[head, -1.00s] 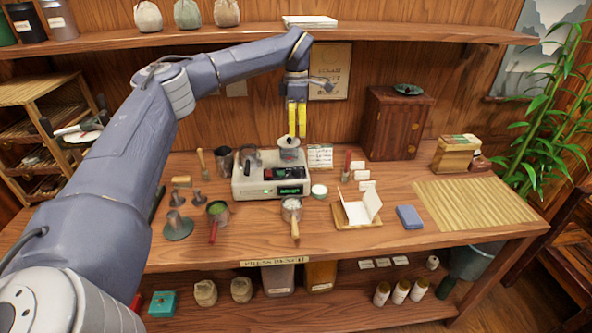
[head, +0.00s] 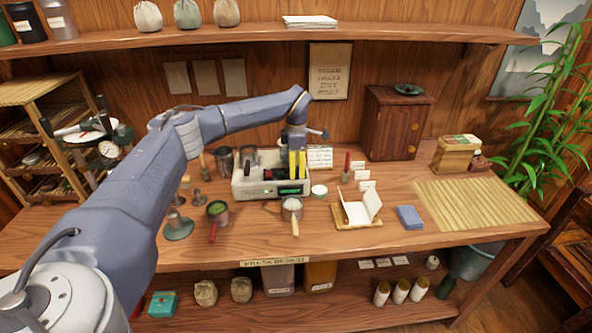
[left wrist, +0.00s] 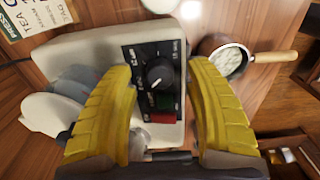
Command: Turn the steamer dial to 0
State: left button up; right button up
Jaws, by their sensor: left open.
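The steamer (head: 240,188) is a pale box in the middle of the table, with a green lit display (head: 290,191) on its front. In the left wrist view its black panel (left wrist: 139,55) carries a round dial (left wrist: 157,76) with a white pointer mark, plus a green and a red patch below it. My left gripper (head: 297,165) is over the right part of the steamer, yellow fingers pointing down. In the left wrist view the open fingers (left wrist: 165,110) are on either side of the panel, apart from the dial. The dial's numbers are too small to read. My right gripper is not in view.
A pan with white contents (head: 291,204) and a green-filled cup (head: 217,209) stand in front of the steamer. A small white-topped jar (head: 319,190) is close on its right. A wooden cabinet (head: 390,125) stands at the back right. The bamboo mat (head: 475,200) is bare.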

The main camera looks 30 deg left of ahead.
pick_arm(q)
jog(key=shift+f, duration=0.6)
jog(key=shift+c, duration=0.3)
grip_shut()
